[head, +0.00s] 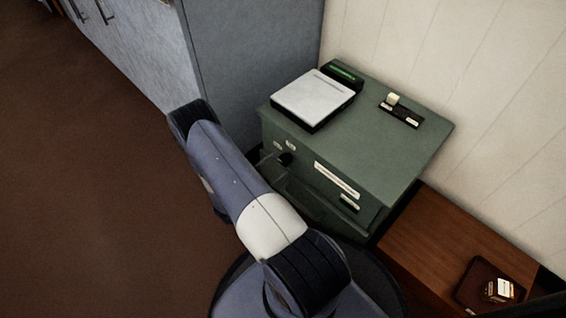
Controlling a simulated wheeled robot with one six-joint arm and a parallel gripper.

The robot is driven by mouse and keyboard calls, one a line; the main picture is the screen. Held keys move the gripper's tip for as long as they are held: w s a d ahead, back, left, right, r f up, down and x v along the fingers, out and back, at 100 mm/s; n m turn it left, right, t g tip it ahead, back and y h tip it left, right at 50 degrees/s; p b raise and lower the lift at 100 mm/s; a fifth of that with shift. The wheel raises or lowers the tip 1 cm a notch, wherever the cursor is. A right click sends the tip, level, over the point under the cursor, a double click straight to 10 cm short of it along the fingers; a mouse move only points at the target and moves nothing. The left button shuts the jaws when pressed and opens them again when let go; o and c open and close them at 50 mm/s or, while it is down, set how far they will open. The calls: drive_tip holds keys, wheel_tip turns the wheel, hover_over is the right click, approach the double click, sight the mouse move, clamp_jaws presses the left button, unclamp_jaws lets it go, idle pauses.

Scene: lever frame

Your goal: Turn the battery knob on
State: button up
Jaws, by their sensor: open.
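A green cabinet (385,160) stands against the pale wall. On its front face, at the left, is a small dark round knob (286,159) with two small white labels just above it. Which way the knob points is too small to tell. My gripper (272,168) is at this front face, close beside the knob, and is mostly hidden behind my arm. Its jaws are open. I cannot tell whether a finger touches the knob.
On the cabinet top are a white-topped flat device (312,96), a dark box with a green display (343,74) and a black switch plate (401,115). A tall grey cabinet (262,65) stands at the left. A wooden bench (430,240) is at the right. Brown floor is clear at the left.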

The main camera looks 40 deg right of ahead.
sight(282, 162)
drive_tip(key=shift+w+d+b, duration=0.2)
drive_tip(key=shift+d+b, duration=0.15)
drive_tip(key=shift+d, duration=1.7)
drive_tip(key=c, duration=1)
